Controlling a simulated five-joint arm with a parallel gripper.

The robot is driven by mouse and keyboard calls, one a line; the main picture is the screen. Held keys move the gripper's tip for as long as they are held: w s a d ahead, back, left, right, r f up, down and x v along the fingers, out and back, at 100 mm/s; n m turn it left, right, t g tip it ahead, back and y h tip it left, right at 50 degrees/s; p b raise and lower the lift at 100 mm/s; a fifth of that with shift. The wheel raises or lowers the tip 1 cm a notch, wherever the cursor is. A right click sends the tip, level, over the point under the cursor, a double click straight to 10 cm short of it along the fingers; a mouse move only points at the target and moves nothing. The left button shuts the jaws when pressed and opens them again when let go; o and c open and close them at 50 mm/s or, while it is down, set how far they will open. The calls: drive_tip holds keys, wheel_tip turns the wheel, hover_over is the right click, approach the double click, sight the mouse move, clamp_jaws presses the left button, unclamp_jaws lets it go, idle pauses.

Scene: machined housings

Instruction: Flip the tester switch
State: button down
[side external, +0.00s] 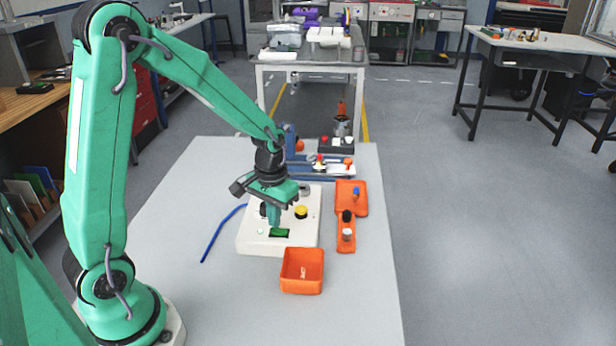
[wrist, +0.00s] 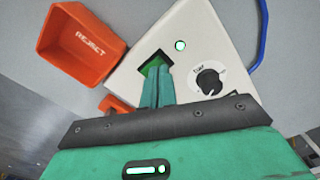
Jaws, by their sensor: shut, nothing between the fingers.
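The white tester box (side external: 306,238) stands on the grey table. Its green switch (side external: 280,233) sits in a dark recess near the front edge of its top; it also shows in the wrist view (wrist: 152,66). My gripper (side external: 274,222) is shut and empty, pointing down over the box. In the wrist view its fingertips (wrist: 156,76) overlap the edge of the switch recess and hide part of the switch. I cannot tell whether they touch it. A small round lamp (wrist: 180,45) on the box looks pale green. A black knob (wrist: 209,80) is beside the switch.
An orange bin marked REJECT (wrist: 82,42) stands close by the box, in front of it in the side view (side external: 302,272). Orange trays with small parts (side external: 346,238) lie to the right. A yellow button (side external: 301,211) rises from the box. A blue cable (side external: 222,232) runs left.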

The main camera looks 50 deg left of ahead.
sight(274, 230)
drive_tip(key=shift+f, duration=0.65)
idle(0.6)
drive_tip(key=shift+r, duration=3.55)
drive_tip(key=s+d+r+m+t, duration=0.1)
drive_tip(key=s+d+r+t, duration=0.1)
drive_tip(key=s+r, duration=0.4)
drive_tip(key=s+d+r+m+t, duration=0.2)
drive_tip(key=s+d+r+t, duration=0.1)
drive_tip(key=s+r, duration=0.3)
drive_tip(key=shift+s+d+t, duration=0.15)
drive_tip(key=shift+s+t, duration=0.15)
drive_tip(key=shift+s, duration=0.4)
